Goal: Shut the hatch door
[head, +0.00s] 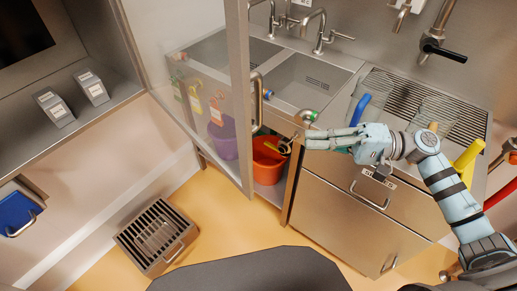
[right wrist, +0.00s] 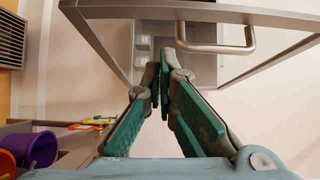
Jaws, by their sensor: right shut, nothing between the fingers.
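The hatch door is a clear pane in a steel frame (head: 240,85), standing open in the head view, with the sink and buckets seen through it. A steel bar handle (head: 258,100) is on its right upright. In the right wrist view, the door frame (right wrist: 140,11) and its handle (right wrist: 253,40) are ahead of the fingers. My right gripper (head: 306,140) is shut and empty, to the right of and below the handle in the head view, apart from it. In the right wrist view its fingertips (right wrist: 167,62) are together. My left gripper is out of view.
A purple bucket (head: 223,139) and an orange bucket (head: 267,168) stand in the open space under the sink. A closed steel cabinet (head: 345,220) is right of them. A grated metal box (head: 157,237) sits on the floor at left. The floor between is clear.

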